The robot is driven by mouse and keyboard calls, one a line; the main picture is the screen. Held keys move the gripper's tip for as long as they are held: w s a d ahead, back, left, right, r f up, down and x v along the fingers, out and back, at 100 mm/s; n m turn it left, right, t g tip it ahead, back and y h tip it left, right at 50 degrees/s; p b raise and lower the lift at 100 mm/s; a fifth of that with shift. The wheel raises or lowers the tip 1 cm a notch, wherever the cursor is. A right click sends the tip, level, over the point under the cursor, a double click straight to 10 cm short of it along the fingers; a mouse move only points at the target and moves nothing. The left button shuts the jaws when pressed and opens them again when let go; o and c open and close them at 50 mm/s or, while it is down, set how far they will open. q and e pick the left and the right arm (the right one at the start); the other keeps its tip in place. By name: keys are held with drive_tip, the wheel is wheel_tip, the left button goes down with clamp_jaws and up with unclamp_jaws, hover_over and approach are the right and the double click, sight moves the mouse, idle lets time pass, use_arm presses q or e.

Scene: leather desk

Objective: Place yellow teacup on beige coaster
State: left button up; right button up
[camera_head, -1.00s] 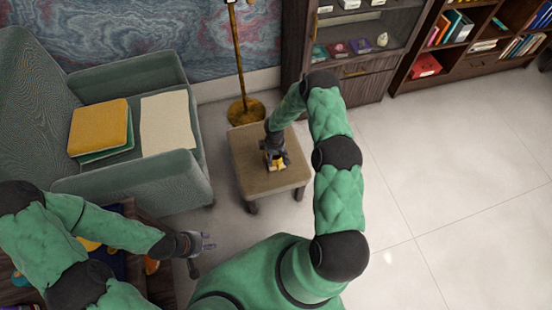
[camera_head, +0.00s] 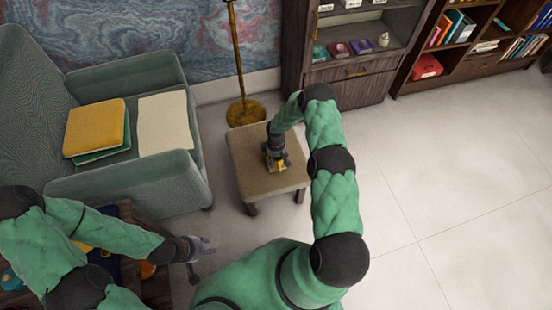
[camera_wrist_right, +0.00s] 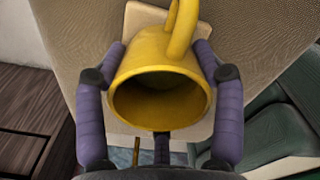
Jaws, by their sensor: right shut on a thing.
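The yellow teacup (camera_wrist_right: 160,85) is between the fingers of my right gripper (camera_wrist_right: 160,100), which is shut on its sides. In the right wrist view its open mouth faces the camera and its handle points to the top. The beige coaster (camera_wrist_right: 140,20) is a rounded square right behind the cup, partly hidden by it. Whether the cup touches the coaster I cannot tell. In the head view the cup (camera_head: 282,167) and right gripper (camera_head: 275,160) are over the small stool-like table. My left gripper (camera_head: 207,246) is open and empty at the lower left.
The small brown table (camera_head: 245,150) stands on the pale floor. A brass lamp stand (camera_head: 245,110) is just behind. A dark side table with items is at lower left. Floor to the right is free.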

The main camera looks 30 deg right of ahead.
drive_tip(key=shift+f, duration=0.1)
drive_tip(key=o, duration=1.4)
wheel_tip(320, 180, up, 12)
drive_tip(key=p, duration=0.5)
drive_tip(key=s+a+r+m+y, duration=0.1)
drive_tip(key=s+a+m+y, duration=0.1)
drive_tip(key=s+a, duration=0.5)
drive_tip(key=s+a+m+y, duration=0.2)
drive_tip(key=s+a, duration=0.2)
drive_tip(key=a, duration=0.6)
drive_tip(key=s+a+r+m, duration=0.1)
drive_tip(key=s+a, duration=0.1)
drive_tip(key=s, duration=0.2)
drive_tip(key=s+a+r+m, duration=0.2)
drive_tip(key=s, duration=0.3)
drive_tip(key=s+a+r+m, duration=0.1)
drive_tip(key=s+m, duration=0.1)
drive_tip(key=s, duration=0.2)
drive_tip(key=shift+s+a+r, duration=0.2)
drive_tip(key=shift+s+a, duration=0.15)
drive_tip(key=shift+a, duration=0.05)
